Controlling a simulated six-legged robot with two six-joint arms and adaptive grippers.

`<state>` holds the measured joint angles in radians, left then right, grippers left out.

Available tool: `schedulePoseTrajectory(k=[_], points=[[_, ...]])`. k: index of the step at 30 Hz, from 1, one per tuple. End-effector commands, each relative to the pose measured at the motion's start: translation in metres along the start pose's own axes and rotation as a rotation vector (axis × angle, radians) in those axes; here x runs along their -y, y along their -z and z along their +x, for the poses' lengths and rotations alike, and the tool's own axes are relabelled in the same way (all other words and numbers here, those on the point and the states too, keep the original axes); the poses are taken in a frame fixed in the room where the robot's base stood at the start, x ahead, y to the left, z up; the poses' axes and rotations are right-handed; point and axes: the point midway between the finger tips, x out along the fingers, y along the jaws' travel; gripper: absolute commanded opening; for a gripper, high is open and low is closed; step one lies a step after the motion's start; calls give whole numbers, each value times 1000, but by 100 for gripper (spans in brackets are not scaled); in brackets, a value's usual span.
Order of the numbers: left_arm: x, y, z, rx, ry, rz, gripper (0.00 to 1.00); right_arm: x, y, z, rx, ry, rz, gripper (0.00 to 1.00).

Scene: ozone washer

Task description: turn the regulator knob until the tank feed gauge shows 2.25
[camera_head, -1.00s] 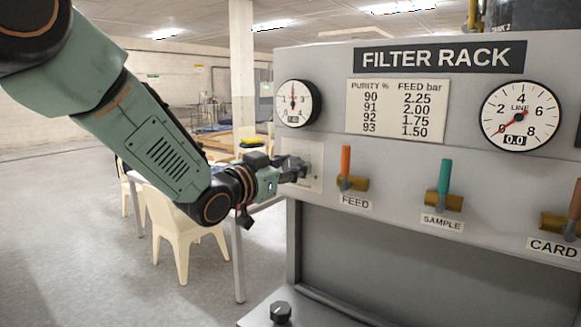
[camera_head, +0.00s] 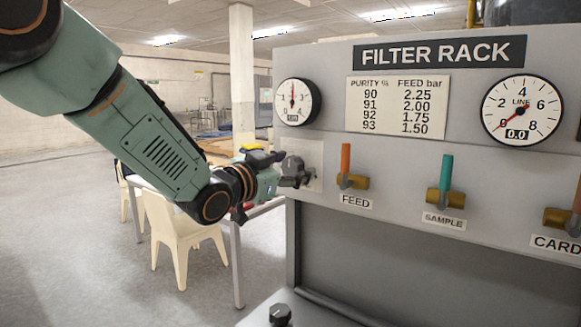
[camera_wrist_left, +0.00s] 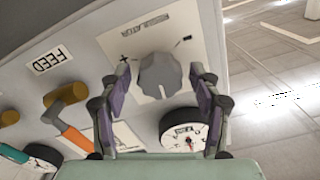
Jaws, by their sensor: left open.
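The grey regulator knob (camera_wrist_left: 160,76) sits on a pale plate marked plus and minus in the left wrist view. My left gripper (camera_wrist_left: 160,80) is open, with one finger on each side of the knob and small gaps visible. My right gripper is not in view.
The orange FEED lever (camera_head: 346,160) stands just right of the gripper, with the teal SAMPLE lever (camera_head: 446,172) farther right. The purity chart (camera_head: 396,107) pairs 90 with 2.25. The LINE gauge (camera_head: 521,111) reads 0.0. Chairs (camera_head: 180,240) stand left of the rack.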

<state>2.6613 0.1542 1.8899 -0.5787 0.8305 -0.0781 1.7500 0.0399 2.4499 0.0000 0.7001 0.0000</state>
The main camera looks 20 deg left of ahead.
Motion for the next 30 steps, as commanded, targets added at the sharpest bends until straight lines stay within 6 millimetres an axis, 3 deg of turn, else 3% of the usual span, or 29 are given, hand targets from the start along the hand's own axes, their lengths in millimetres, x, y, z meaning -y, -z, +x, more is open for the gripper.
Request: schedulePoseTrajectory(k=[8,21,30], points=[[1,1,-7,-1,2,-2,63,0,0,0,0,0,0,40],[1,1,-67,-2,2,-3,63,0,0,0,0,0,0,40],[0,0,-75,0,0,1,63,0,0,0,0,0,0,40]])
